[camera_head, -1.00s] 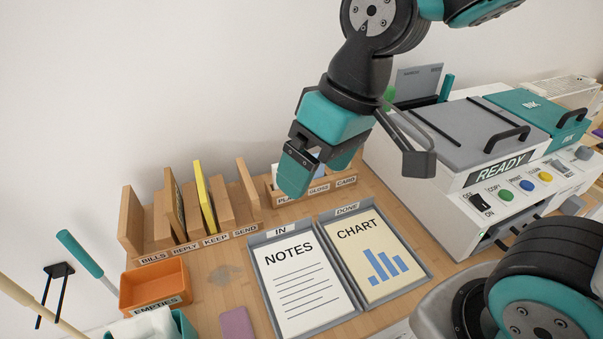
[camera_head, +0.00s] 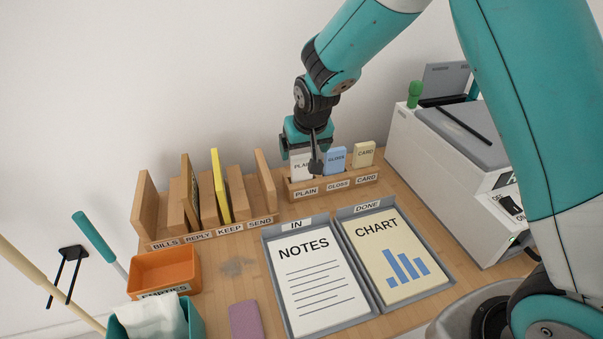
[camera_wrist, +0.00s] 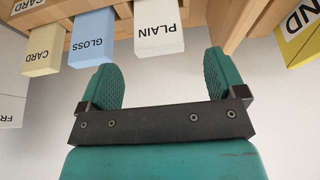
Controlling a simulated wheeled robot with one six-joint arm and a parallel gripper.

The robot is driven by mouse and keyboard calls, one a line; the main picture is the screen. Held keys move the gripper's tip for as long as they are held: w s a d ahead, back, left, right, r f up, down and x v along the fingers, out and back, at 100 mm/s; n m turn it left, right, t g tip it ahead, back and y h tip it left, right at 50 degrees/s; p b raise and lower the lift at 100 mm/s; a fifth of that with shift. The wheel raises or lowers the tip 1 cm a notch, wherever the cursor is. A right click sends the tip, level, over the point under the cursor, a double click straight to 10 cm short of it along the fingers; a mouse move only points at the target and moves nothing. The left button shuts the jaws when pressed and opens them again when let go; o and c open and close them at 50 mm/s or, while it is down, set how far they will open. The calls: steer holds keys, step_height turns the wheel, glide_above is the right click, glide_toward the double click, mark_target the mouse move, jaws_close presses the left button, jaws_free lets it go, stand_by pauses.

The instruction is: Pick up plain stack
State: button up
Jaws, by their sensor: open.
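The plain stack (camera_head: 301,165) is a white block labelled PLAIN, standing upright in the left slot of a wooden holder (camera_head: 334,186). In the wrist view the plain stack (camera_wrist: 157,28) shows just beyond the fingertips and between their lines. My gripper (camera_head: 301,155) is at the stack's top in the head view and hides part of it. In the wrist view my gripper (camera_wrist: 160,78) has its two teal fingers wide apart with nothing between them. I cannot tell whether a finger touches the stack.
The blue gloss stack (camera_head: 336,160) and the cream card stack (camera_head: 364,154) stand to the right in the same holder. A wooden sorter (camera_head: 166,238) is on the left. The IN tray (camera_head: 278,290) and DONE tray (camera_head: 440,290) lie in front. A white machine (camera_head: 430,165) stands right.

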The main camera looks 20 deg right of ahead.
mark_target(303, 158)
steer(key=x, duration=0.7)
steer(key=shift+s+p, duration=0.2)
steer(key=shift+p, duration=0.2)
steer(key=c, duration=1)
